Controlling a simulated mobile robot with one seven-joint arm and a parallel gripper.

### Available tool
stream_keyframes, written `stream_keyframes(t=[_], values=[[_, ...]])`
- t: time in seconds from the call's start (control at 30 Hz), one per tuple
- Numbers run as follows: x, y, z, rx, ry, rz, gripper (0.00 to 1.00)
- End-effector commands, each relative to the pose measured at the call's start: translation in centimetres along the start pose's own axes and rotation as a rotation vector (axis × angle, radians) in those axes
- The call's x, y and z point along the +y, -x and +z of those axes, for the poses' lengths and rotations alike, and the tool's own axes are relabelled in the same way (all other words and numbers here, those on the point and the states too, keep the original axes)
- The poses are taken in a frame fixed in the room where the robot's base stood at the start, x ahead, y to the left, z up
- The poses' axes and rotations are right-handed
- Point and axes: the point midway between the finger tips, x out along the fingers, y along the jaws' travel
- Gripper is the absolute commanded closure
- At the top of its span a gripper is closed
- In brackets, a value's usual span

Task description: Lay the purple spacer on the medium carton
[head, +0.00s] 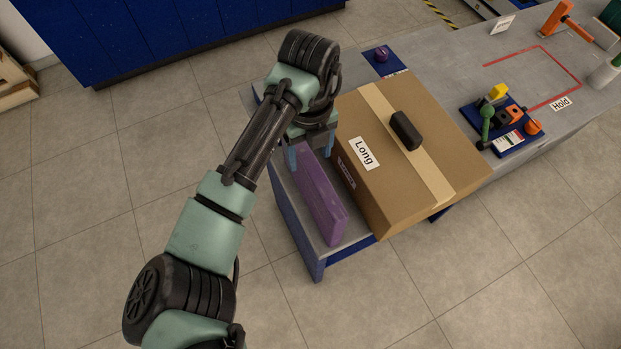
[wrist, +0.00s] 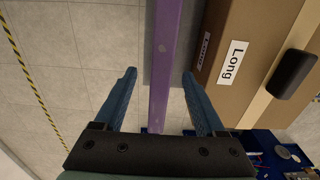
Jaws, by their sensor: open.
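The purple spacer (head: 322,203) is a long thin board standing on its narrow edge on the grey cart top, left of a large carton (head: 440,155). My open gripper (head: 309,152) is over its far part, one finger on each side. In the wrist view the spacer (wrist: 165,55) runs between the two blue fingers of my gripper (wrist: 159,76), with gaps on both sides. I see no carton marked medium.
A black block (head: 406,130) lies on the carton's top. The carton stands close to the spacer's right. A blue board with coloured parts (head: 508,122) and a red outline marked "Hold" are farther right. A purple knob (head: 382,55) is behind the carton. Floor is clear at left.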

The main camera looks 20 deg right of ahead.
Motion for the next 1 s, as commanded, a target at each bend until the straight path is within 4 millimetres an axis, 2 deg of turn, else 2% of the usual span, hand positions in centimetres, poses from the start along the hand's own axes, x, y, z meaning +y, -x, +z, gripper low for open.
stream_keyframes(t=[0.3, 0.57, 0.9, 0.97, 1.0], values=[[-0.1, -4.1, -0.1, 0.001, 0.001, 0.001, 0.28], [-0.2, -4.6, 0.0, -0.001, 0.0, 0.0, 0.28], [-0.2, -4.5, 0.0, -0.001, 0.001, 0.0, 0.87], [-0.2, -4.5, 0.0, -0.001, 0.001, 0.0, 0.98], [-0.2, -4.5, 0.0, -0.001, 0.001, 0.0, 1.0]])
